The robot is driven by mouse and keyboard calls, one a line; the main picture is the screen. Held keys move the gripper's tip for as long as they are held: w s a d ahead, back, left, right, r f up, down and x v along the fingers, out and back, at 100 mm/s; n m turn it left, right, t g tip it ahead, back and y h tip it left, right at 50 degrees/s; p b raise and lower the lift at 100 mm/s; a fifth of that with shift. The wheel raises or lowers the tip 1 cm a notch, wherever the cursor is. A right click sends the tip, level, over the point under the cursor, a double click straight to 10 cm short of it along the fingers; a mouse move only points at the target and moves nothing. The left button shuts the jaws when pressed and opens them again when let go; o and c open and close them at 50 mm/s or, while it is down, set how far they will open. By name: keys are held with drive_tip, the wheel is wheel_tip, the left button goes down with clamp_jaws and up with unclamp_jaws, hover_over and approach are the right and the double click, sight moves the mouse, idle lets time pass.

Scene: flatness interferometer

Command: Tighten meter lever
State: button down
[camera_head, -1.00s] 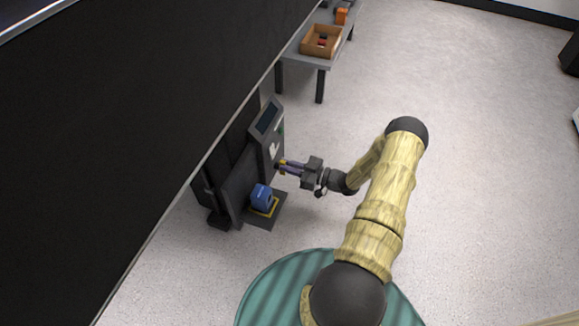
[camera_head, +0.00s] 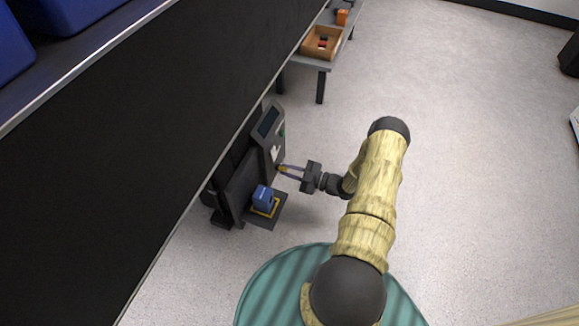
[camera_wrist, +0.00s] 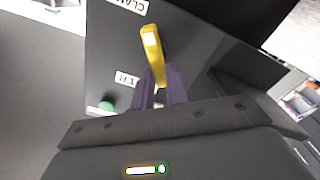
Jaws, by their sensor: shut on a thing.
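The meter (camera_head: 268,130) is a dark upright device with a small screen, left of centre in the head view. Its yellow lever (camera_wrist: 153,52) stands out from the dark panel (camera_wrist: 110,60) in the wrist view, tilted slightly, with a white mark near its top end. My gripper (camera_head: 284,170) reaches the meter's front from the right. In the wrist view its two purple fingers (camera_wrist: 159,86) are shut on the lower end of the lever. The fingers and gripper body hide the lever's base.
A blue block (camera_head: 263,197) sits on a yellow-edged platform below the lever. Partly hidden white labels and a green button (camera_wrist: 107,106) are on the panel. A large dark shelf (camera_head: 120,150) overhangs at left. A table with a wooden tray (camera_head: 309,46) stands behind.

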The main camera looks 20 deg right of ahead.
drive_tip(key=n+p, duration=0.1)
drive_tip(key=n, duration=0.1)
drive_tip(key=n+p, duration=0.1)
drive_tip(key=n, duration=0.2)
drive_tip(key=shift+s+a+f+n+p, duration=0.15)
drive_tip(key=shift+a+f+n+p, duration=0.15)
drive_tip(key=shift+p, duration=0.1)
drive_tip(key=n+p, duration=0.1)
drive_tip(key=n, duration=0.1)
drive_tip(key=f+n+p, duration=0.1)
drive_tip(key=n, duration=0.1)
drive_tip(key=shift+s+d+n, duration=0.1)
drive_tip(key=shift+s+n, duration=0.1)
drive_tip(key=shift+n, duration=0.2)
drive_tip(key=c, duration=1.4)
unclamp_jaws()
drive_tip(key=p+v, duration=0.5)
drive_tip(key=v, duration=1.2)
